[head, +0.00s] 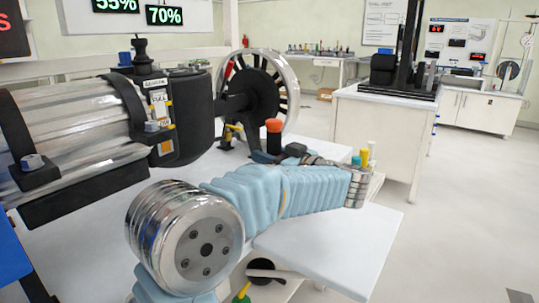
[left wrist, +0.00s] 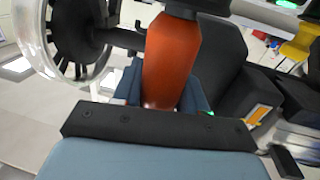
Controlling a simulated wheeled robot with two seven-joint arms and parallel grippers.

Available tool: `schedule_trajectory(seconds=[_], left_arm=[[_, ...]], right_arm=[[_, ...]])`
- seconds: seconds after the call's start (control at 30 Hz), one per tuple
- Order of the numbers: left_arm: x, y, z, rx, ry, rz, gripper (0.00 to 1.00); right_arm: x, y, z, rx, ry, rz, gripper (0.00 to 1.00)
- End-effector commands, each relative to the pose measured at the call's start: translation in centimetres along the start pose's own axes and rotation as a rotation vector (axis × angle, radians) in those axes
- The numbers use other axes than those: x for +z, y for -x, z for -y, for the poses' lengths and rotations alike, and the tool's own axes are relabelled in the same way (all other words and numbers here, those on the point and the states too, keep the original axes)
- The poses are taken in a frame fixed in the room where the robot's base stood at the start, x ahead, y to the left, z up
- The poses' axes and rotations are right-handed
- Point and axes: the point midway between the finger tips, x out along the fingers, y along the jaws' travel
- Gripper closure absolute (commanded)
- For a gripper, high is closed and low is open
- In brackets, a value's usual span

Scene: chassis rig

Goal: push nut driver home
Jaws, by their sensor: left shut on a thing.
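In the left wrist view the orange handle (left wrist: 172,62) fills the middle, between the blue-grey fingers. My left gripper (head: 268,156) is shut on it, reaching in from the right past my sleeved arm. The lower end of the driver, and whatever it meets, is hidden behind the gripper and arm. My right gripper does not show.
A large ribbed silver cylinder (head: 75,120) with black clamps lies at the left. A spoked black wheel with a shiny rim (head: 290,98) stands behind the driver. Several coloured tool handles (head: 365,158) stand beyond my wrist. The white table's front right part (head: 335,245) is clear.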

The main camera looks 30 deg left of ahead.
Motion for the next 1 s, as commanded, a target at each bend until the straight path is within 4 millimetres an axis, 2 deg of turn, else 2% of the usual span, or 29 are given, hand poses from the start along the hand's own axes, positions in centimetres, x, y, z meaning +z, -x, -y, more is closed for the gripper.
schedule_trajectory(seconds=[0.7,0.73,0.9,1.0], left_arm=[[0.74,-0.01,0.01,0.000,0.000,0.000,0.94],[0.74,-0.01,0.01,0.000,0.000,0.000,0.57],[0.76,-0.01,0.01,0.000,0.000,0.000,0.31],[0.76,-0.01,0.01,0.000,0.000,0.000,0.28]], right_arm=[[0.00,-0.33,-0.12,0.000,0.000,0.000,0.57],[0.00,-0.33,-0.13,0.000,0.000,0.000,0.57],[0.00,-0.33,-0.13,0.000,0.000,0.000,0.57],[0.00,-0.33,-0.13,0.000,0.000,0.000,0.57]])
